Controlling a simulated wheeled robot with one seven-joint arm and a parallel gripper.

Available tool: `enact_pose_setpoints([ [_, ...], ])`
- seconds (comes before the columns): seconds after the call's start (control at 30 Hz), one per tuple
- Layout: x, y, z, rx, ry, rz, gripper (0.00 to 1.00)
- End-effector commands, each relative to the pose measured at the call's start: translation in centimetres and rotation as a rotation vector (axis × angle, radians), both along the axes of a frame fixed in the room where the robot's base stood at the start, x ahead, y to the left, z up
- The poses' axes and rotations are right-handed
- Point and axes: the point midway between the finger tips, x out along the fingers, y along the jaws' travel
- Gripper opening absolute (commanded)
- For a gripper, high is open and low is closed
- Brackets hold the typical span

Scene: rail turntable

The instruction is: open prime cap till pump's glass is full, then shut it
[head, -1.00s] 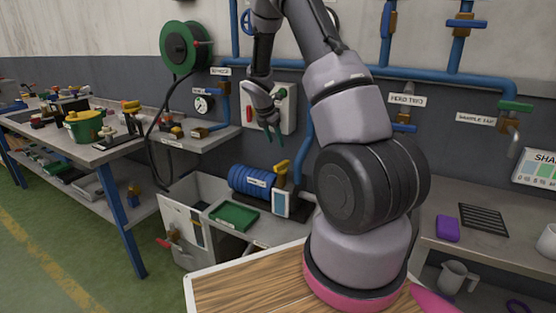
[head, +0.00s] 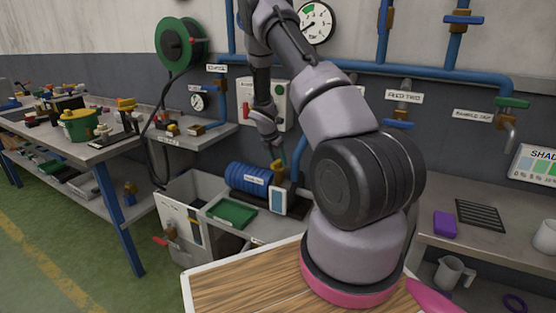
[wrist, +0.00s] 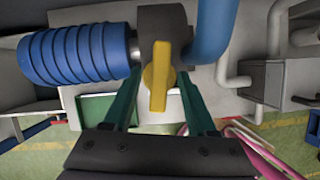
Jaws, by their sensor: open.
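The pump has a blue ribbed motor (head: 248,179) with a label; it also fills the upper left of the wrist view (wrist: 70,55). The yellow prime cap (wrist: 158,78) sits on the pump's dark grey body (wrist: 165,22) and also shows in the head view (head: 277,167). My gripper (wrist: 158,98) is open, its green fingers on either side of the cap's yellow handle; I cannot tell whether they touch it. In the head view my gripper (head: 280,155) is just above the cap. A white-framed pale blue panel (head: 278,201), probably the glass, stands at the pump's front; its level is unclear.
A green tray (head: 231,214) lies in front of the pump. A blue pipe (wrist: 212,30) rises close on the right of the pump body in the wrist view. A grey wall box (head: 263,100) with buttons is behind my arm.

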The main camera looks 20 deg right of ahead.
Motion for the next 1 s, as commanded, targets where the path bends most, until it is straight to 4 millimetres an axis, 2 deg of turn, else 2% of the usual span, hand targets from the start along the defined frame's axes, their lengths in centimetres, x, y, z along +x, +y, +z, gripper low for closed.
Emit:
enact_pose_setpoints([
  [0.2,0.01,-0.01,-0.01,0.0,0.0,-0.001,0.57],
  [0.27,0.01,-0.01,-0.01,0.0,0.0,-0.001,0.35],
  [0.3,0.01,-0.01,-0.01,0.0,0.0,-0.001,0.19],
  [0.37,0.01,0.0,-0.01,0.0,0.0,-0.001,0.0],
  [0.73,0.05,0.03,0.01,0.0,0.0,-0.036,0.0],
  [1.0,0.18,0.11,-0.04,0.001,0.0,-0.192,0.0],
])
